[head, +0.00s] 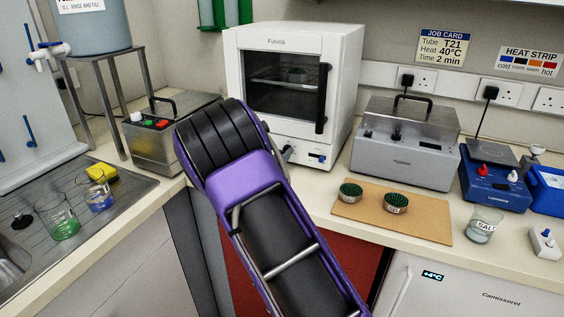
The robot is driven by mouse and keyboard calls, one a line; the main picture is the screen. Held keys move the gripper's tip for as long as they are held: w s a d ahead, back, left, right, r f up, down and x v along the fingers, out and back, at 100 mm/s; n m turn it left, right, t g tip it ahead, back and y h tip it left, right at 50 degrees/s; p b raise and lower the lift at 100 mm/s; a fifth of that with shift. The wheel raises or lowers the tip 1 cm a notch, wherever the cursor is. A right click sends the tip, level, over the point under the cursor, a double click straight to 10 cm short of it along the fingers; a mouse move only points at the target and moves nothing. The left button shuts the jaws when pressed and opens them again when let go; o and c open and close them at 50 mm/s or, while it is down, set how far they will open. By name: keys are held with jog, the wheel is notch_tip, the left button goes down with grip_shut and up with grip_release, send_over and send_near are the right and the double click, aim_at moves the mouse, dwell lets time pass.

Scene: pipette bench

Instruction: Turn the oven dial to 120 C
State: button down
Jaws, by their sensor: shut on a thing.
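The white oven (343,95) stands at the back of the bench with its dark-windowed door (285,85) shut. Its lower front panel (310,167) shows a small blue display (317,157), too small to read. My purple and black arm reaches up to the left part of this panel. The tip of my gripper (287,154) shows only as a small grey part beside my arm, against the panel. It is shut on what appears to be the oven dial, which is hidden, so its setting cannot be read.
A steel bath (165,148) stands left of the oven and another steel unit (400,160) right of it. Two green-topped pots sit on a brown board (420,220) at the front. Glass beakers (63,222) stand by the sink. A job card (444,47) hangs on the wall.

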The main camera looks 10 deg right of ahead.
jog(key=m+b, duration=0.2)
jog(key=m, duration=0.1)
jog(key=shift+f+m, duration=0.15)
jog(key=shift+m, duration=0.25)
jog(key=m+b, duration=0.1)
jog(key=m, duration=0.1)
jog(key=shift+m, duration=0.3)
jog(key=m, duration=0.3)
jog(key=shift+m, duration=0.3)
jog(key=m, duration=0.4)
jog(key=shift+d+m, duration=0.1)
jog(key=shift+m, duration=0.2)
jog(key=m, duration=0.3)
jog(key=shift+s+m, duration=0.1)
jog(key=shift+m, duration=0.2)
jog(key=m, duration=0.3)
jog(key=shift+m, duration=0.3)
jog(key=m, duration=0.6)
jog(key=shift+m, duration=0.4)
